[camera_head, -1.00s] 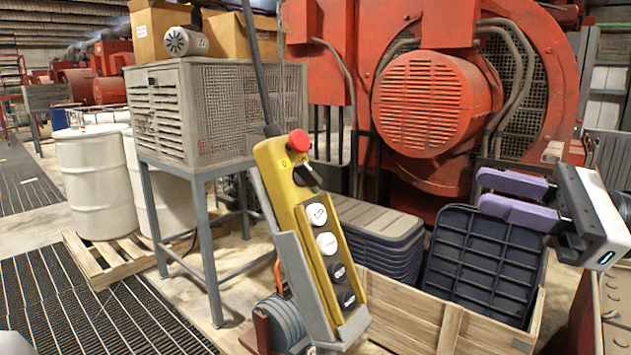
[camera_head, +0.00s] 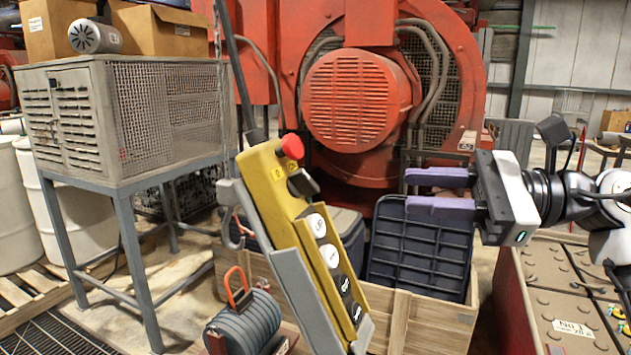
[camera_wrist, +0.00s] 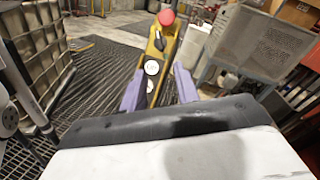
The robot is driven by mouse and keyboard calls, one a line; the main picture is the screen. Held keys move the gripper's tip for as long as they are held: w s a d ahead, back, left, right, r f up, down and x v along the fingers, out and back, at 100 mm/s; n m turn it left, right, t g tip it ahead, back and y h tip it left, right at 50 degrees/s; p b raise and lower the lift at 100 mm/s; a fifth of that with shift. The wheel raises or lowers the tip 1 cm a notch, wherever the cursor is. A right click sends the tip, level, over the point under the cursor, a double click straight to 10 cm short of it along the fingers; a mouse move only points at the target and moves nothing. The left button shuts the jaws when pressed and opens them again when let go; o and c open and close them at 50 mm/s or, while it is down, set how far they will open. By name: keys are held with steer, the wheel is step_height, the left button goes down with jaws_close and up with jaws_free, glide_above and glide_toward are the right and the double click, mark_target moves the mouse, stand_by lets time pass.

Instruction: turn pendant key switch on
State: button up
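The yellow control pendant (camera_head: 285,215) hangs tilted from a black cable in a grey holder in the head view. It has a red mushroom button (camera_head: 291,147) on top, a black key switch (camera_head: 302,183) below it, then white and black round buttons. My gripper (camera_head: 408,192) is to the right of the pendant, its two purple fingers apart and pointing left, with nothing between them. In the wrist view the pendant (camera_wrist: 163,52) stands ahead, beyond the gap between the fingers (camera_wrist: 158,92). The key switch (camera_wrist: 160,42) shows there as a small dark knob. The gripper is clear of the pendant.
A wooden crate (camera_head: 430,318) with dark plastic trays stands behind the pendant. A grey mesh cabinet (camera_head: 85,120) on legs is at left, with cardboard boxes on top. A red engine (camera_head: 355,100) fills the back.

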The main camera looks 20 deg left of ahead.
mark_target(315, 184)
steer(key=p+x, duration=0.3)
steer(key=x, duration=0.8)
steer(key=shift+a+r, duration=0.1)
steer(key=shift+s+a, duration=0.15)
steer(key=shift+a, duration=0.55)
steer(key=shift+c, duration=0.4)
jaws_close()
